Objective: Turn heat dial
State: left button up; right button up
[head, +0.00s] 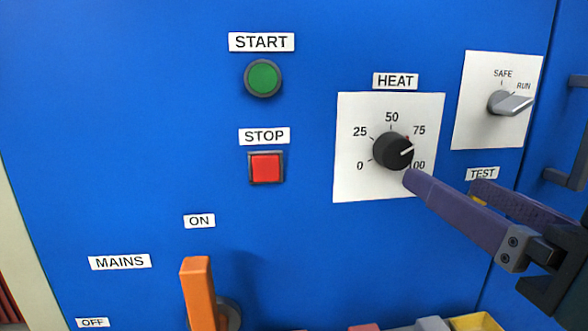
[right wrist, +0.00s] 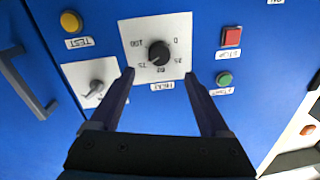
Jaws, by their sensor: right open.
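The heat dial (head: 393,152) is a round black knob on a white plate marked 0 to 100. Its white pointer line points right and slightly up, between 75 and 100. A small red mark sits by the 75 side. My right gripper (head: 443,181) reaches in from the right, its near fingertip overlapping the plate's lower right part below the dial. In the right wrist view the dial (right wrist: 159,53) appears upside down, beyond and between the two spread fingers (right wrist: 159,76). The fingers are open and empty, and no contact with the dial shows. My left gripper is out of view.
Left of the dial are a green START button (head: 262,78) and a red STOP button (head: 266,168). A SAFE/RUN switch (head: 509,103) at right points to RUN. The orange MAINS handle (head: 198,292) stands upright. My fingers mostly hide the yellow TEST button, clear in the wrist view (right wrist: 71,22).

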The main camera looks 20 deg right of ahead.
aim_at(400, 154)
jog(key=w, duration=0.3)
jog(key=w+d+p, duration=0.1)
jog(key=w, duration=0.5)
jog(key=shift+d, duration=0.35)
jog(key=shift+s, duration=0.1)
jog(key=shift+c, duration=0.3)
jog(key=shift+r, duration=0.1)
grip_shut()
